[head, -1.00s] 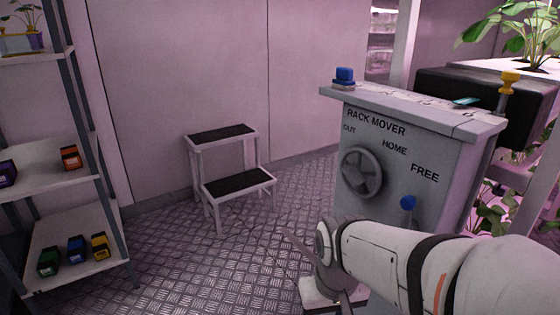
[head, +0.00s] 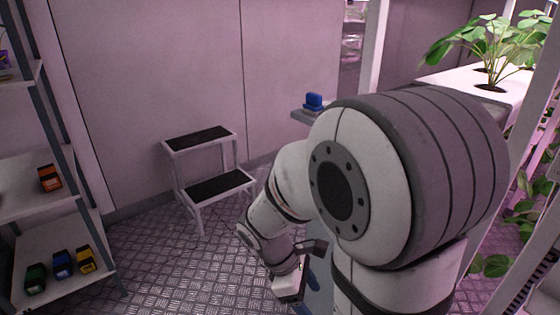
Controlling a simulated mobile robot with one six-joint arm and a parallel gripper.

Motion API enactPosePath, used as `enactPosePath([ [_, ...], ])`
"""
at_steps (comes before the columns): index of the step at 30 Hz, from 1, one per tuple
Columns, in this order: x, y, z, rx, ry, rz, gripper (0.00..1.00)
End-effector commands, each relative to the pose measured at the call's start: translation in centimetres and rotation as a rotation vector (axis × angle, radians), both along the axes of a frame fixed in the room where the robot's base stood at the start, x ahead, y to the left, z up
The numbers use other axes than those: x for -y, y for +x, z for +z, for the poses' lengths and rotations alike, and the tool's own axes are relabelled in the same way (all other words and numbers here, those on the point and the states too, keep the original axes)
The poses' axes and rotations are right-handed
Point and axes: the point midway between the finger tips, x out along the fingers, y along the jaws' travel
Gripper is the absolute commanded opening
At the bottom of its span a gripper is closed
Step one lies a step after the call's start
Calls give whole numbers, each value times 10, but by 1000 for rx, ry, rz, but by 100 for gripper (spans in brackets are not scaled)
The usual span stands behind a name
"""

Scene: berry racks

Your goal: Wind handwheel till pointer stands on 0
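The rack mover cabinet (head: 300,116) is almost wholly hidden behind my arm in the head view. Only the left end of its top shows, with a blue block (head: 313,101) on it. The handwheel, its pointer and the scale cannot be seen now. My gripper (head: 290,285) hangs low in front of the cabinet, below my forearm, partly covered by my own arm. Its fingers do not show clearly, so I cannot tell whether it is open or shut or touches anything.
A white step stool with dark treads (head: 214,187) stands by the wall at centre left. A shelf rack (head: 62,215) at the left holds several small coloured boxes. A planter with leafy plants (head: 480,82) is at the right. Metal floor is clear between stool and shelves.

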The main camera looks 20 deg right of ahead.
Motion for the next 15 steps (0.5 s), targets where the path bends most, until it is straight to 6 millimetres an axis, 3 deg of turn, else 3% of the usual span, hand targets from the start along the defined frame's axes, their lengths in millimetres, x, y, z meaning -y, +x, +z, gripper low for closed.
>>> enactPosePath([
  [1,6,4,26,-111,-25,132,69],
  [9,39,43,78,-779,-106,841,69],
  [15,47,83,108,-1356,-127,1272,69],
])
